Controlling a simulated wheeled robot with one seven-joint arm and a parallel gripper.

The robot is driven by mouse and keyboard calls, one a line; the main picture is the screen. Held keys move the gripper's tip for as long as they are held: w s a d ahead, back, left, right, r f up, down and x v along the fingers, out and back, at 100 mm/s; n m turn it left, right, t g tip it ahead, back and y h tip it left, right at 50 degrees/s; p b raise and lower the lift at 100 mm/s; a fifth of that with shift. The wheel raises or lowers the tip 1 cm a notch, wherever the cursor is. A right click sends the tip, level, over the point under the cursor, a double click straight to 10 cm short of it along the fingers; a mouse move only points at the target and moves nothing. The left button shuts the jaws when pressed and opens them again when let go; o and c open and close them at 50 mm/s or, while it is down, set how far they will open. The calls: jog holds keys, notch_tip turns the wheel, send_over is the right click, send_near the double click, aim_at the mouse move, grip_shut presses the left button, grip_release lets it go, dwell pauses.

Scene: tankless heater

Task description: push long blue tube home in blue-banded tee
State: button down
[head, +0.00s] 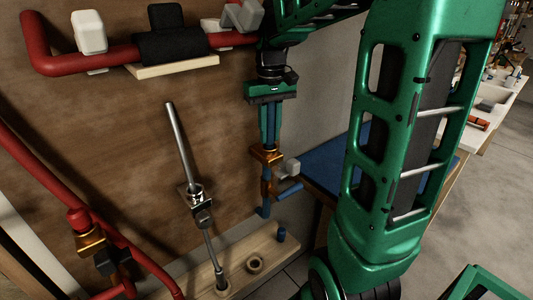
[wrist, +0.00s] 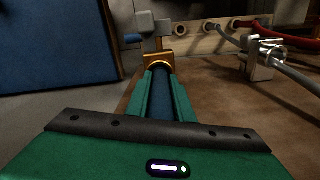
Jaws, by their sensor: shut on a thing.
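My gripper (head: 270,140) points down in the head view and is shut on a long blue tube (head: 270,132). In the wrist view, the green fingers of my gripper (wrist: 160,88) flank the blue tube (wrist: 160,103). The collar also shows just ahead of the fingertips in the wrist view (wrist: 158,61). How deep the tube sits is hidden by the collar. Blue pipe shows at the tee's side and bottom.
A steel pipe (head: 180,143) with a fitting stands to the left. Red pipes (head: 48,165) run along the wooden panel. A wooden rail (head: 240,262) lies below, and a blue-topped bench (head: 328,165) stands at right.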

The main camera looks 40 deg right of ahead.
jog(key=shift+f, duration=0.3)
dwell(0.4)
jog(key=c, duration=1.5)
grip_release()
notch_tip(320, 180, up, 11)
jog(key=shift+w+f, duration=0.1)
jog(key=shift+f, duration=0.05)
